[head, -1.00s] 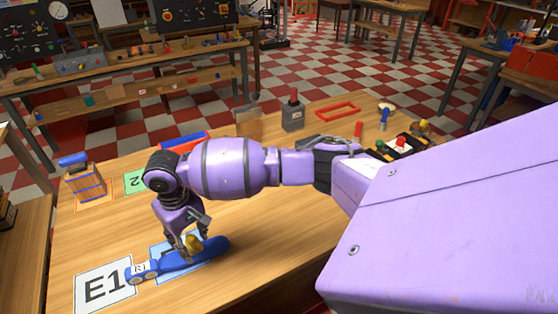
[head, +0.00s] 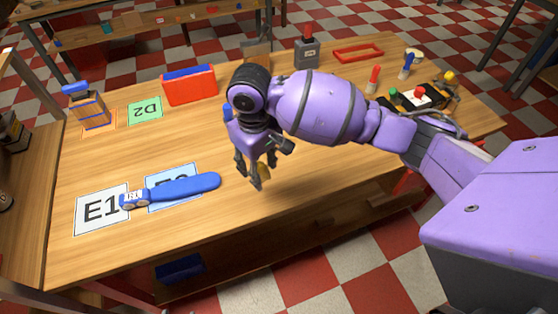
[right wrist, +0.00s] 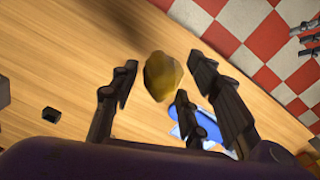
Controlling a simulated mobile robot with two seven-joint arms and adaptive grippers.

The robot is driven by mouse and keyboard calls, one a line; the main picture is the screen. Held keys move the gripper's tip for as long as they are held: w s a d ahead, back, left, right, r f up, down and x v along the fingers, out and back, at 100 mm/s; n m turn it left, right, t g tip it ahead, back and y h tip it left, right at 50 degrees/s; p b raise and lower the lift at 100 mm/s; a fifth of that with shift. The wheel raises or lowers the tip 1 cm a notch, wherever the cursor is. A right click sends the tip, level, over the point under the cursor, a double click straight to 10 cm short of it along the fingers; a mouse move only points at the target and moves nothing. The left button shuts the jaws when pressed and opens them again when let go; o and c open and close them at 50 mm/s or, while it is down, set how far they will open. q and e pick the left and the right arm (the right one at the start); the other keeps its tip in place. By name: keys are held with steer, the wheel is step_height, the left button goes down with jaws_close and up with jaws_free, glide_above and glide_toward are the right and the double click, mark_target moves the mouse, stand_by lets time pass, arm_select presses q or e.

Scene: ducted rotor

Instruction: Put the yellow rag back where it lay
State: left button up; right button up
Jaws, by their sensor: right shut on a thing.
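The yellow rag (head: 265,172) is a small crumpled lump between the fingers of my right gripper (head: 254,172). It also shows in the right wrist view (right wrist: 163,75), between the dark fingers. The right gripper points down and holds the rag above the wooden table (head: 330,185), right of a long blue tool (head: 185,188). My left gripper does not show in the head view.
The blue tool lies across card E1 (head: 95,213) and a blue card (head: 160,178).

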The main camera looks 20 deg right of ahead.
steer(key=w+d+f, duration=0.1)
steer(key=w+f, duration=0.1)
steer(key=w, duration=0.1)
steer(key=w+d+f+b, duration=0.1)
steer(key=w+d+f, duration=0.1)
steer(key=w+f, duration=0.1)
steer(key=w+d+f+b, duration=0.1)
steer(key=w+d+f, duration=0.1)
steer(key=w+f, duration=0.1)
steer(key=shift+w+f, duration=0.1)
steer(key=shift+w, duration=0.5)
steer(key=shift+w+d+f, duration=0.15)
steer(key=shift+w+f, duration=0.1)
steer(key=shift+w, duration=0.1)
steer(key=shift+w+d+f, duration=0.15)
steer(key=shift+w+f, duration=0.05)
steer(key=shift+f, duration=0.15)
step_height(320, 180, down, 3)
steer(key=shift+r, duration=0.2)
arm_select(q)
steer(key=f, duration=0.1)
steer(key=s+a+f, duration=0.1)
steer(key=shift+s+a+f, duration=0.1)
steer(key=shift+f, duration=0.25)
arm_select(e)
steer(key=shift+w+f, duration=0.1)
steer(key=shift+f, duration=0.1)
steer(key=shift+f, duration=0.1)
